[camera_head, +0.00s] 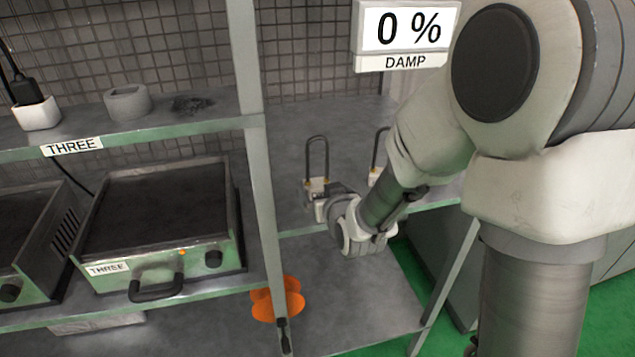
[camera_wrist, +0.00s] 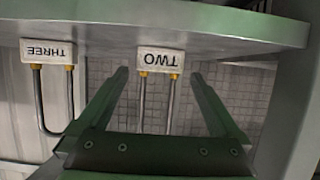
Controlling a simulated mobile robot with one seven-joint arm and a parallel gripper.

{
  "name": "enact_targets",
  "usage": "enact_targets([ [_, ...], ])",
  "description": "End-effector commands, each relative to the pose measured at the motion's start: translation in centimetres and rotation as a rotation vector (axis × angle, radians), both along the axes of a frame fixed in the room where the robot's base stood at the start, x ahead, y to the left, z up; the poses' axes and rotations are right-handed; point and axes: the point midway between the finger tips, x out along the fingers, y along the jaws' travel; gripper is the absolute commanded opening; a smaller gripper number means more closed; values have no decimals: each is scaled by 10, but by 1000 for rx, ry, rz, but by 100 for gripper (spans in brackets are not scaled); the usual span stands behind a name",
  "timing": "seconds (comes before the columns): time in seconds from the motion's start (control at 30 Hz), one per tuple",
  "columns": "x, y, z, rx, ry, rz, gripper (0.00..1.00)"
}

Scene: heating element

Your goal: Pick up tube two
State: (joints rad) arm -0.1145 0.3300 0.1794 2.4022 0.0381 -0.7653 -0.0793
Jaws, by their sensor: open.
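Tube two is a U-shaped grey rod on a white block with brass fittings. In the wrist view, which is upside down, its block (camera_wrist: 161,60) reads TWO and its two rods run down between my fingers. My gripper (camera_wrist: 158,78) is open, one finger on each side of tube two, with gaps visible on both sides. Its lower loop is hidden behind the gripper body. In the head view, tube two (camera_head: 317,160) stands upright on the shelf, with my gripper (camera_head: 316,203) right in front of its base.
Tube three (camera_wrist: 53,51) stands beside tube two; part of it shows behind my arm in the head view (camera_head: 375,155). A shelf post (camera_head: 262,180) rises left of my gripper. A heater labelled THREE (camera_head: 160,225) and orange discs (camera_head: 277,300) are lower left.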

Motion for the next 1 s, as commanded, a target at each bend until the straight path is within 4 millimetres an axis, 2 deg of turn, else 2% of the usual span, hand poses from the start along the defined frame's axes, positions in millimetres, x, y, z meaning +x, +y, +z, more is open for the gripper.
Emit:
enact_targets([
  [0.1, 16, 4, -6, 1, 1, 0, 100],
  [0.3, 33, 9, -13, 1, 0, 0, 100],
  [0.57, 35, 10, -14, 0, 1, 0, 100],
  [0.67, 35, 10, -14, 0, 1, 0, 86],
  [1.0, 35, 10, -14, 0, 0, 0, 24],
])
